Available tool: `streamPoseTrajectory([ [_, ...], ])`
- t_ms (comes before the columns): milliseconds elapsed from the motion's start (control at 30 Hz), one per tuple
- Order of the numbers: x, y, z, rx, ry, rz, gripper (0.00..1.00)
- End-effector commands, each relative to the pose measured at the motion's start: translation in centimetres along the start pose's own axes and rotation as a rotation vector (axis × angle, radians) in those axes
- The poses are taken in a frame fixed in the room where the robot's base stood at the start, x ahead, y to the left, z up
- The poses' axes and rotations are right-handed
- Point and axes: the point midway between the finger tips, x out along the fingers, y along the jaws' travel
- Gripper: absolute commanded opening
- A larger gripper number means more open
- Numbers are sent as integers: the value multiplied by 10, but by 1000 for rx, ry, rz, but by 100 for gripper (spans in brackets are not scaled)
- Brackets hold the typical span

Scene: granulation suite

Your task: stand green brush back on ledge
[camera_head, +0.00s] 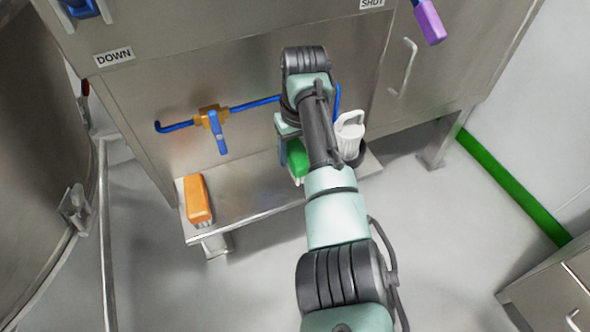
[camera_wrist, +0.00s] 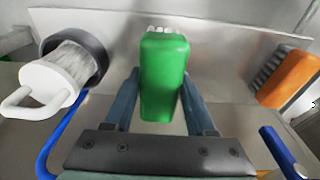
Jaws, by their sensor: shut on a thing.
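The green brush (camera_head: 299,158) is between the fingers of my gripper (camera_wrist: 160,105), which is shut on it. In the wrist view the green brush (camera_wrist: 163,75) shows its smooth green back, with pale bristles at its far end. It is over the steel ledge (camera_head: 250,198), near the ledge's right part. The ledge also shows in the wrist view (camera_wrist: 215,60). In the head view my arm hides part of the brush and most of my gripper. I cannot tell whether the brush touches the ledge.
An orange brush (camera_head: 197,199) stands at the ledge's left end. A blue pipe with a brass valve (camera_head: 212,116) runs above the ledge. Mid-ledge is bare.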

Motion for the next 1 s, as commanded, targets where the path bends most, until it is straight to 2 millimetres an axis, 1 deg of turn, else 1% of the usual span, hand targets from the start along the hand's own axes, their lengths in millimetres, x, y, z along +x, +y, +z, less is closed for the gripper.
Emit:
streamPoseTrajectory([
  [167, 12, 0, 2, 0, 1, 0, 11],
  [267, 28, 0, 4, 0, 1, -1, 11],
  [400, 54, 1, 7, 0, 1, 1, 11],
  [533, 55, 1, 3, 0, 3, 1, 11],
  [733, 53, 1, 3, 0, 3, 1, 11],
  [867, 56, 0, 3, 0, 2, 0, 11],
  [900, 56, 0, 3, 0, 2, 1, 63],
  [967, 56, 0, 3, 0, 2, 1, 74],
  [1000, 56, 0, 3, 0, 2, 1, 81],
])
